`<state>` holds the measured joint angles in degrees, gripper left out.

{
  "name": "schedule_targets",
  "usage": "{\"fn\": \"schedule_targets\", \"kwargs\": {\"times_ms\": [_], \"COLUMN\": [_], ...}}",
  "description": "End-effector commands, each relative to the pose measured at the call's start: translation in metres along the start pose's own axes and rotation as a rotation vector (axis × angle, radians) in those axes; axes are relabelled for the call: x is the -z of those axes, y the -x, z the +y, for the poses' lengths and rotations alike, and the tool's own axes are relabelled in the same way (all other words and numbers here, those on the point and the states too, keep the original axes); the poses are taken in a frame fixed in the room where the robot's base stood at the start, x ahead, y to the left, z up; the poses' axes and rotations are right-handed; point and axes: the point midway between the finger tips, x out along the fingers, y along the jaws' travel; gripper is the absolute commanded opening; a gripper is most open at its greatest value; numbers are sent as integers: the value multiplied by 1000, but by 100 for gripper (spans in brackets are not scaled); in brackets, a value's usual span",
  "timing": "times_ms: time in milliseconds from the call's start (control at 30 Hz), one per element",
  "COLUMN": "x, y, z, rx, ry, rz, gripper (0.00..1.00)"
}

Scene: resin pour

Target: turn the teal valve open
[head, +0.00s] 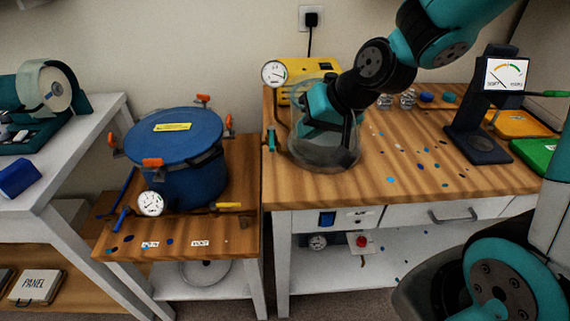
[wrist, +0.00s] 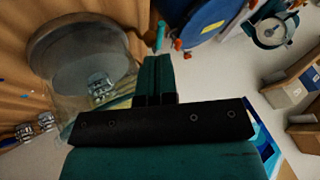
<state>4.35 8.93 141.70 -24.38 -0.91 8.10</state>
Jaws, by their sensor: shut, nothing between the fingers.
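The teal valve (head: 271,139) is a small upright teal handle at the left edge of the wooden bench, beside the clear vacuum chamber (head: 340,160). In the wrist view the teal valve (wrist: 160,36) shows just beyond my fingertips, with a small gap between them. My gripper (head: 306,130) is at the chamber, to the right of the valve, and overlaps the chamber in the picture. In the wrist view my gripper (wrist: 156,58) has its teal fingers together with nothing between them. I cannot tell the handle's exact angle.
A round gauge (head: 274,73) stands behind the valve, by a yellow pump (head: 305,70). A blue pot (head: 190,170) with orange clamps stands on the lower bench at left, with its own gauge (head: 150,203) and a yellow handle (head: 228,205). A dark scale stand (head: 476,147) is at right.

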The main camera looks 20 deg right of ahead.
Motion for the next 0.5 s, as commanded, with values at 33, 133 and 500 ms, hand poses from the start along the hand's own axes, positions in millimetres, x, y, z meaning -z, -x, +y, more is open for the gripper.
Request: {"fn": "schedule_targets", "kwargs": {"times_ms": [33,133,500], "x": [3,10,14], "y": [-12,-21,-81], "z": [14,22,22], "rx": [-9,-15,-15], "ry": [-32,-57,-55], "rz": [28,57,55], "gripper": [0,0,0]}}
